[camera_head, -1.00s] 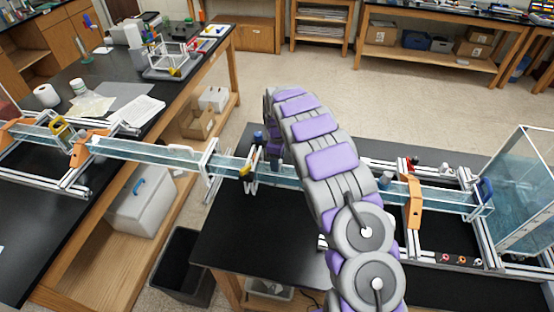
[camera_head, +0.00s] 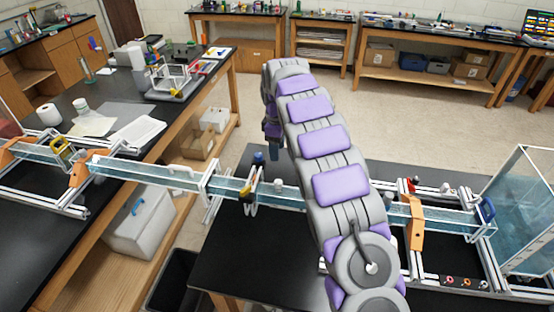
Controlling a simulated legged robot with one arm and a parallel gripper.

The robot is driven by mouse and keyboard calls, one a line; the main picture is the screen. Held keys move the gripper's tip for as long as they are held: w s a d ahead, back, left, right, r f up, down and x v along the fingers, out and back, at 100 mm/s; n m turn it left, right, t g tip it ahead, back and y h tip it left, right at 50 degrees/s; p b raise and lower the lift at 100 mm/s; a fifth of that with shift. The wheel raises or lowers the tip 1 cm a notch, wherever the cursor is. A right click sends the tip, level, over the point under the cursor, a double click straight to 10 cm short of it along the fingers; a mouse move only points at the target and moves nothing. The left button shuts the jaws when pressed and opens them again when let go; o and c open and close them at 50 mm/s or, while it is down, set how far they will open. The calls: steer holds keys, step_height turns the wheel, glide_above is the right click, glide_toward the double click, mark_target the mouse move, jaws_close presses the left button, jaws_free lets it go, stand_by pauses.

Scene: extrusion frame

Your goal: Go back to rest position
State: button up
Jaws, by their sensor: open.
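My arm rises from the bottom right, arches over the black table (camera_head: 250,248) and bends down at its far end. My gripper (camera_head: 273,152) hangs from that end, small and partly hidden behind the arm, with its fingers open. It appears just beyond the long clear water channel (camera_head: 140,169), to the right of a blue knob (camera_head: 259,158). I see nothing held in it. The extrusion frame (camera_head: 405,262) stands on the right part of the table. The arm hides the middle of the channel.
An orange bracket (camera_head: 414,220) and a clear water tank (camera_head: 525,215) stand at the right. The channel bridges a gap to the left bench (camera_head: 30,215). A white box (camera_head: 142,222) and a dark bin (camera_head: 176,280) sit below. Open floor (camera_head: 400,110) lies behind the table.

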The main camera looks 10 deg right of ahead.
steer(key=shift+r, duration=0.8)
steer(key=shift+s, duration=0.1)
steer(key=s+d+r+m+b, duration=0.1)
steer(key=s+r+m+b, duration=0.2)
steer(key=s, duration=0.8)
steer(key=s+d+m+b, duration=0.2)
steer(key=s+m+b, duration=0.15)
steer(key=s, duration=0.85)
steer(key=s+a+f+m+g+b, duration=0.1)
steer(key=s+f, duration=0.4)
steer(key=s, duration=0.9)
steer(key=s+a+f+m+b, duration=0.1)
steer(key=s+f+m+b, duration=0.3)
steer(key=s, duration=1)
steer(key=shift+a+f+m+g, duration=0.4)
steer(key=shift+f+m, duration=0.15)
steer(key=shift+f, duration=0.3)
